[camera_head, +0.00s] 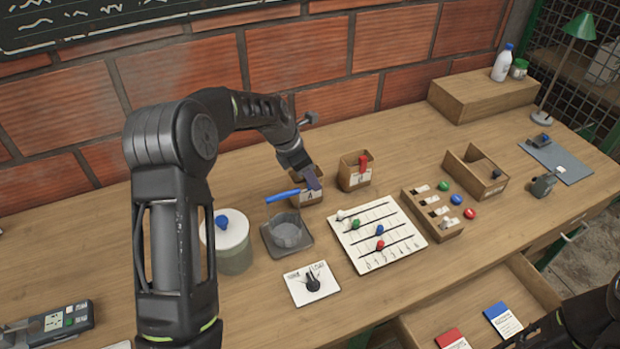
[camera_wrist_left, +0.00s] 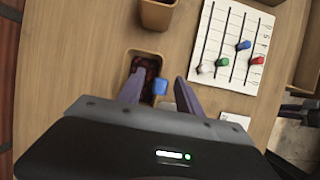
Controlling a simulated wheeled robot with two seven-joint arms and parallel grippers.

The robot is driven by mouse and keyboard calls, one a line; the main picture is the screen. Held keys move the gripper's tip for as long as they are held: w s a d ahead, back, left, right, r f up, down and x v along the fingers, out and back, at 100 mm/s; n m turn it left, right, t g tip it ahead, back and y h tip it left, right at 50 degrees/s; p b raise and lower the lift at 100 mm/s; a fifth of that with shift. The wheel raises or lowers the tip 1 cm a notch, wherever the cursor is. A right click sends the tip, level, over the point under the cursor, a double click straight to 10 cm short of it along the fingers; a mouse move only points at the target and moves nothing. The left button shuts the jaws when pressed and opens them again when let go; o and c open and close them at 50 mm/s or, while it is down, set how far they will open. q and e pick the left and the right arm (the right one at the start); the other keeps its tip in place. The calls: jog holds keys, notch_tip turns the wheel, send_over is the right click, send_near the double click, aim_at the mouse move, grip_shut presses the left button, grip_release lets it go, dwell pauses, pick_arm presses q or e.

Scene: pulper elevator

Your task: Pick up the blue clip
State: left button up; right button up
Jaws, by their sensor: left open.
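The blue clip (camera_head: 283,196) shows in the head view as a long blue piece at the left side of the open box marked A (camera_head: 308,197). In the left wrist view its blue end (camera_wrist_left: 160,88) lies between the two fingers, over the near edge of the box. My left gripper (camera_head: 312,179) is over box A, and in the wrist view its fingers (camera_wrist_left: 160,78) are apart on either side of the blue clip. Whether they touch it cannot be told. The gripper hides part of the box. At the lower right only a dark part of my right arm shows.
A second box (camera_head: 355,178) with a red piece stands to the right. A slider board (camera_head: 345,238), a grey dish (camera_head: 270,240) and a lidded jar (camera_head: 236,258) stand close by. A drawer (camera_head: 535,285) is open at the front. The brick wall is behind.

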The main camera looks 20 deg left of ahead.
pick_arm(q)
jog(key=shift+c, duration=0.2)
grip_shut()
dwell(0.4)
